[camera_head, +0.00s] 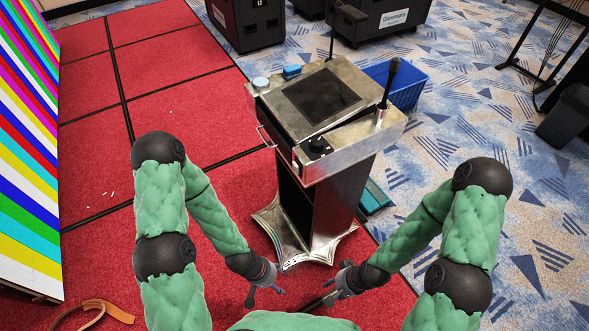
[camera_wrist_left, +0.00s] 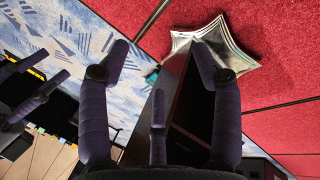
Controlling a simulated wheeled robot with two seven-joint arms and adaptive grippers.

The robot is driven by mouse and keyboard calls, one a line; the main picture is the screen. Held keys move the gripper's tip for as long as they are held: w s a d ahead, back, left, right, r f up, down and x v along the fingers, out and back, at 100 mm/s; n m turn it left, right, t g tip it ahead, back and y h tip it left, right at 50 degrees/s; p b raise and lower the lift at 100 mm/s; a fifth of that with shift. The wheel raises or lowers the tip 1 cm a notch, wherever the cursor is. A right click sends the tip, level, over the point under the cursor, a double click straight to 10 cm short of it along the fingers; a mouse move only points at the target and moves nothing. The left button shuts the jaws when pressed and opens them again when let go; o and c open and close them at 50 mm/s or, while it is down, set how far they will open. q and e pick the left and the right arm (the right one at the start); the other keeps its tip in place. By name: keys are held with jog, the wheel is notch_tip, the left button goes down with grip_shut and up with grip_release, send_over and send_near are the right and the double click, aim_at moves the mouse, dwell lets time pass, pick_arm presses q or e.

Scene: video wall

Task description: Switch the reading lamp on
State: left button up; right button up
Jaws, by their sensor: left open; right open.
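A metal lectern (camera_head: 349,139) stands upright in the middle of the head view, with a dark panel (camera_head: 322,97) in its sloped top. A thin black stalk (camera_head: 332,40) with a dark head rises at its back edge; it looks like the reading lamp. I cannot tell whether it is lit. A thicker black stalk (camera_head: 390,82), microphone-like, stands on the right side. A black knob (camera_head: 317,147) sits on the front ledge. My left gripper (camera_head: 267,293) and right gripper (camera_head: 335,288) are open and empty, low in front of the lectern base. The left wrist view shows my left fingers (camera_wrist_left: 160,65) spread.
A blue basket (camera_head: 405,85) stands behind the lectern's right side. A blue block (camera_head: 292,72) and a pale round item (camera_head: 260,82) lie on its top left edge. A striped video wall (camera_head: 28,150) stands at left. Black cases (camera_head: 250,22) stand behind. Red carpet at left is mostly clear.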

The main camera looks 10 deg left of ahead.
pick_arm(q)
jog(key=shift+a, duration=0.1)
jog(key=c, duration=0.5)
jog(key=shift+w+a+r+n, duration=0.2)
jog(key=shift+w+n, duration=0.1)
jog(key=c, duration=0.4)
jog(key=w+a+r+n, duration=0.1)
jog(key=w+a+r+n+p, duration=0.1)
jog(key=n, duration=0.1)
jog(key=w+a+r+n, duration=0.1)
jog(key=r+n, duration=0.1)
jog(key=shift+w+a, duration=0.2)
jog(key=shift+a, duration=0.15)
grip_shut()
jog(key=w+a+r+n+t+h+p, duration=0.1)
jog(key=w+r+n+t, duration=0.1)
jog(key=w+r+n, duration=0.3)
jog(key=w+a+r+n+t+h+p, duration=0.1)
jog(key=w+r+n, duration=0.4)
jog(key=r, duration=0.7)
jog(key=w+a+r+n+t+h+p, duration=0.1)
jog(key=w+a+r+n+t+h, duration=0.1)
jog(key=w+r+n, duration=0.3)
notch_tip(320, 180, up, 5)
jog(key=shift+a+f+n+t+h+p, duration=0.2)
jog(key=shift+a+n+t+h+p, duration=0.15)
jog(key=shift+n, duration=0.75)
jog(key=shift+d, duration=0.1)
